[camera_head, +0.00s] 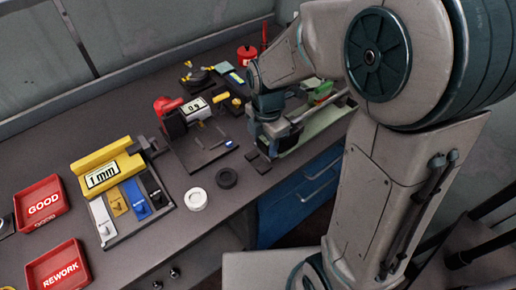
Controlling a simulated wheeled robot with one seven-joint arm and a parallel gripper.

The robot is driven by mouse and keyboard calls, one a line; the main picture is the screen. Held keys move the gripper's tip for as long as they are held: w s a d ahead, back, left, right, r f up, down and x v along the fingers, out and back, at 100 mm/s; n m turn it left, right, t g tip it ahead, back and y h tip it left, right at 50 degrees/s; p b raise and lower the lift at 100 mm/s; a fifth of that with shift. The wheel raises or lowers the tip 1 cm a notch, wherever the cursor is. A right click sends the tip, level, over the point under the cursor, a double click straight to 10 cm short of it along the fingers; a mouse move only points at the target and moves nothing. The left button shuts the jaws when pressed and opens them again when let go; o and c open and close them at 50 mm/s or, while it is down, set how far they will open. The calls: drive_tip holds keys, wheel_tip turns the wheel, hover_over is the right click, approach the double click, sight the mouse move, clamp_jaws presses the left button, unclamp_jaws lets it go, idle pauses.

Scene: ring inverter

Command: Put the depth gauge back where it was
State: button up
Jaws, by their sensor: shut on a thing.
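My gripper (268,146) is low over the right part of the bench, beside the dark plate that carries the red-and-grey gauge. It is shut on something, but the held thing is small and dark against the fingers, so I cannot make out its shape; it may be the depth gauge. A yellow block (102,170) with a "1 mm" display stands at the back of a dark holder at left. The red-and-grey gauge (180,116) with a numeric display stands left of my gripper. I cannot tell which empty spot belongs to the depth gauge.
White ring (196,199) and black ring (226,178) lie near the front edge. White, yellow, blue and black pieces (135,199) fill the holder. Red GOOD (42,222) and REWORK (58,279) trays are left. A red can (247,55) stands behind; a green tray (316,128) is right.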

sight(258, 147)
drive_tip(key=shift+w+a+f, duration=0.25)
drive_tip(key=shift+a+f, duration=0.15)
drive_tip(key=shift+a, duration=0.1)
drive_tip(key=shift+w+a+f, duration=0.25)
drive_tip(key=shift+a+f, duration=0.1)
drive_tip(key=shift+a, duration=0.15)
drive_tip(key=shift+f+p, duration=0.3)
drive_tip(key=shift+f, duration=1.6)
drive_tip(key=shift+f, duration=0.15)
drive_tip(key=o, duration=1.2)
